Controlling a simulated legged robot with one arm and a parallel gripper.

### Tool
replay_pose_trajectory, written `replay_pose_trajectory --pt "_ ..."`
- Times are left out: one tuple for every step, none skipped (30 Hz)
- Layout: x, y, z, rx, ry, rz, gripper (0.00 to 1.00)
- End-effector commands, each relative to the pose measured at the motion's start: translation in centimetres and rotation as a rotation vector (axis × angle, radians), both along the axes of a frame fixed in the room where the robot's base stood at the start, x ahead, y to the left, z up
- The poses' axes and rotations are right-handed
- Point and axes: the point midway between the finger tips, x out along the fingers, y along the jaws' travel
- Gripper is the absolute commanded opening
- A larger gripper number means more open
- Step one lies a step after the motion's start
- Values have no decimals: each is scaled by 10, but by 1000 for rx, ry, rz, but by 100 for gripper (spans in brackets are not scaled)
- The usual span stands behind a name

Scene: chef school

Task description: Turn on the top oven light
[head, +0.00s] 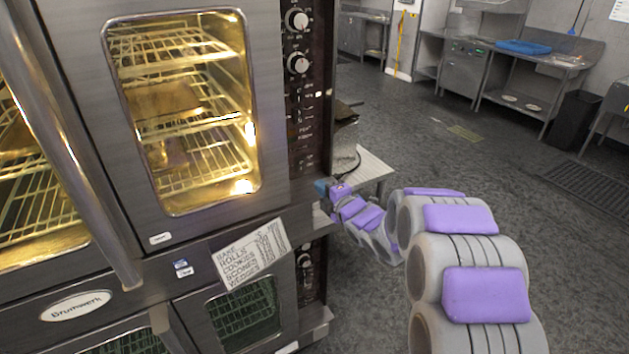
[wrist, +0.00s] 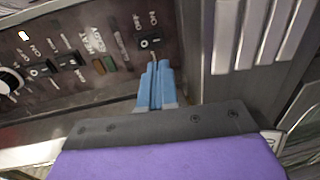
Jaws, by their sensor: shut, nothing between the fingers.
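The top oven (head: 278,190) stands at the left in the head view, and its window glows yellow, showing lit racks inside. Its dark control panel (head: 316,120) runs down the right side with knobs and switches. My gripper (head: 322,187) is at the panel's lower end. In the wrist view my gripper (wrist: 156,66) has its blue fingers together and empty. The fingertips are just below a small black rocker switch (wrist: 150,42) in that view, very close to it. I cannot tell whether they touch it.
More switches (wrist: 67,60) and a knob (wrist: 8,82) are at the left in the wrist view. The lower oven (head: 245,312) has a dark window. A small metal table (head: 372,166) stands behind my arm. Open floor (head: 440,135) lies to the right.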

Motion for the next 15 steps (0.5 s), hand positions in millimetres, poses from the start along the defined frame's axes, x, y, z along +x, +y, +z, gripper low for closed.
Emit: replay_pose_trajectory --pt "-8 -7 2 -3 3 -3 0" --pt "-12 -9 3 -4 1 -3 0" --pt "-17 -13 5 -3 -1 -3 0" --pt "-22 -16 6 -2 -1 -3 0" --pt "-26 -19 5 -2 0 -2 0" --pt "-32 -22 5 -2 3 -2 0" --pt "-35 -25 5 -3 3 -3 0" --pt "-39 -28 6 -4 1 -3 0" --pt "-43 -30 8 -2 0 -2 0" --pt "-46 -32 9 -1 -2 -2 0" --pt "-49 -34 9 0 -2 -2 0" --pt "-52 -36 9 0 -1 -1 0" --pt "-55 -37 9 0 0 -1 0" --pt "-56 -38 9 -1 1 -1 0" --pt "-58 -40 9 -1 2 -1 0"
